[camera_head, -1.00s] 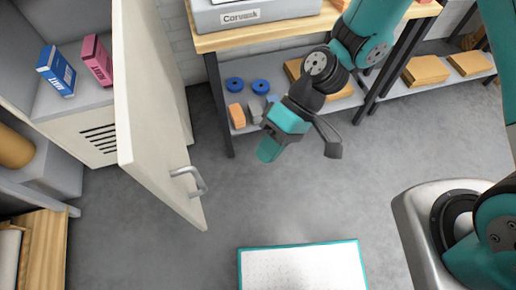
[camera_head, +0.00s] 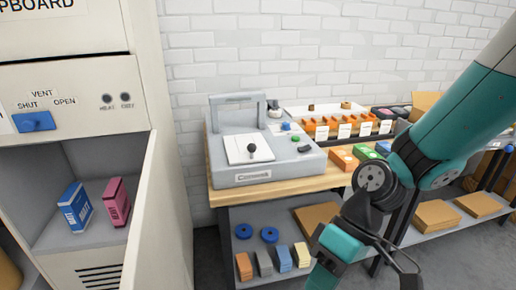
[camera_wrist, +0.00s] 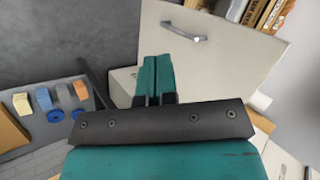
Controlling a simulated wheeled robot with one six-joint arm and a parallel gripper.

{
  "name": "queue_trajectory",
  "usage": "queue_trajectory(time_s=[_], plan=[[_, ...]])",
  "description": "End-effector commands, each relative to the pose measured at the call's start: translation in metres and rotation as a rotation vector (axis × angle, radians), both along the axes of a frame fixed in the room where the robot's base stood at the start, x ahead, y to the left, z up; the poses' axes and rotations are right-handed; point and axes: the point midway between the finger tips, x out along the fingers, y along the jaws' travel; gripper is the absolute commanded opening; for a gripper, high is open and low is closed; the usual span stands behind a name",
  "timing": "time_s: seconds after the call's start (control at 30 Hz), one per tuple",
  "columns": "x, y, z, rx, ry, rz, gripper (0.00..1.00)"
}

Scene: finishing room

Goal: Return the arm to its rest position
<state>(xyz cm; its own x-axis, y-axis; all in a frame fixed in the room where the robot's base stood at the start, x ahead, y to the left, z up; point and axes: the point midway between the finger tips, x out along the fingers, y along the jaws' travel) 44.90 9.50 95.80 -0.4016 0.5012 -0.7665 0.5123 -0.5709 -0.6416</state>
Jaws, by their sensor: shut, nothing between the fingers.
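My gripper (camera_head: 320,278) hangs at the lower edge of the head view, in front of the workbench's lower shelf. It also shows in the wrist view (camera_wrist: 155,62), where its two teal fingers lie together with nothing between them. My arm comes down from the upper right and is bent at the joint above the gripper. The fingertips are partly cut off by the lower edge of the head view.
An open cabinet door (camera_head: 160,215) stands left of my gripper; its handle (camera_wrist: 185,32) shows in the wrist view. Blue box (camera_head: 75,207) and pink box (camera_head: 116,202) stand inside the cabinet. The workbench (camera_head: 268,190) carries a grey machine (camera_head: 265,160). Coloured blocks (camera_head: 283,258) sit on the lower shelf.

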Motion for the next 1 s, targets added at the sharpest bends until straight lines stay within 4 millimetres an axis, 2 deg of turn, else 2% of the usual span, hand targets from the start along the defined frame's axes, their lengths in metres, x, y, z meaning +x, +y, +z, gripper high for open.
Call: queue_trajectory(time_s=[0.03,0.2,0.3,0.4,0.6,1.0], plan=[[-0.002,-0.003,0.025,-0.025,-0.055,-0.003,0.00],[-0.018,-0.020,0.083,-0.119,-0.203,-0.052,0.00],[-0.029,-0.031,0.109,-0.159,-0.277,-0.091,0.00],[-0.039,-0.039,0.126,-0.186,-0.332,-0.127,0.00],[-0.049,-0.049,0.139,-0.207,-0.377,-0.166,0.00],[-0.049,-0.049,0.139,-0.207,-0.379,-0.167,0.00]])
